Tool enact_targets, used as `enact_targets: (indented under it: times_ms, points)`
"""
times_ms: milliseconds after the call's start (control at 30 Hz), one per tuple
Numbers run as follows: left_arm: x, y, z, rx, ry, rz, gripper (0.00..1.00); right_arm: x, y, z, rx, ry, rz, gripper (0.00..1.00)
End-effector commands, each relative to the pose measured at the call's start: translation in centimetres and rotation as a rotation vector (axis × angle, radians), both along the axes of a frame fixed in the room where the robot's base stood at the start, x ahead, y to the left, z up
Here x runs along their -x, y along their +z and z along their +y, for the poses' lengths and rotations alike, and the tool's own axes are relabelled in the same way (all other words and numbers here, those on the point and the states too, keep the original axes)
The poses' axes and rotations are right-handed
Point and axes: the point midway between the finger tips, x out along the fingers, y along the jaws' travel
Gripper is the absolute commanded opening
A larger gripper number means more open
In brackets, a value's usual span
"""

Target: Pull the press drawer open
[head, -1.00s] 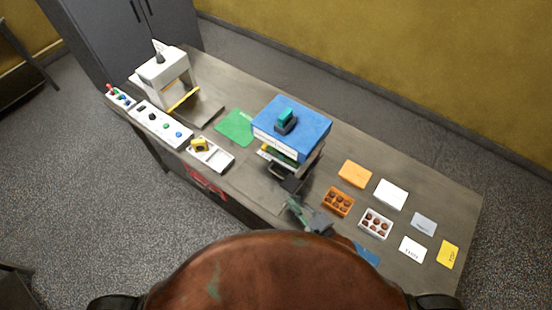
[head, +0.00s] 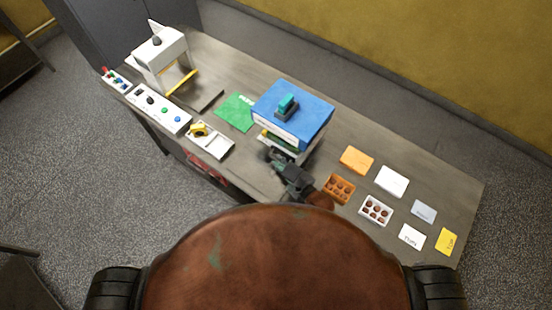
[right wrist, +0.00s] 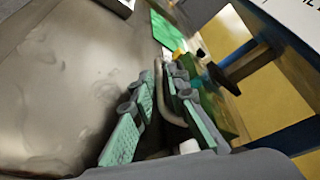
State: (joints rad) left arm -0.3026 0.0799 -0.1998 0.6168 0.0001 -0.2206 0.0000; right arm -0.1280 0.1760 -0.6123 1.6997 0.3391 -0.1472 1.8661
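The press (head: 292,108) is a blue-topped box on the table, with a teal and dark block on its top. A green and pale layer (head: 279,143) shows under its body; I cannot tell how far the drawer is out. My right gripper (head: 275,156) is close in front of it. In the right wrist view, the green-padded fingers (right wrist: 160,80) are apart, on either side of a curved tan handle (right wrist: 171,108). I cannot tell whether they touch it. The green front (right wrist: 218,108) lies beside the right finger. My left gripper is not in view.
Chocolate boxes, an orange block (head: 356,160) and white cards stand to the right. A green mat (head: 236,112) lies left of the press. A white tray (head: 211,140), a button panel (head: 158,108) and a white machine (head: 160,60) stand further left.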

Motion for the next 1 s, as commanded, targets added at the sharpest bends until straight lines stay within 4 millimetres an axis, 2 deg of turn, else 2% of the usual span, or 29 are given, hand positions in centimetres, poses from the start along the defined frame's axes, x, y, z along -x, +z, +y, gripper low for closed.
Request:
enact_targets:
  times_ms: [200, 500, 733, 1000]
  points:
    - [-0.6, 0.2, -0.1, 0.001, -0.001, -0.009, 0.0, -1.5, -0.4, 1.2, 0.001, 0.002, 0.001, 0.14]
    - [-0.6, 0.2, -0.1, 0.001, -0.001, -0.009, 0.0, -1.7, -0.5, 1.3, 0.0, 0.002, 0.001, 0.14]
    - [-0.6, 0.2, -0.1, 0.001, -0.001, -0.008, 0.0, -1.7, -0.5, 1.3, 0.0, 0.002, 0.001, 0.0]
    - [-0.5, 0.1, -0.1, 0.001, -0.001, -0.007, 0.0, -1.7, -0.5, 1.3, 0.0, 0.002, 0.001, 0.0]
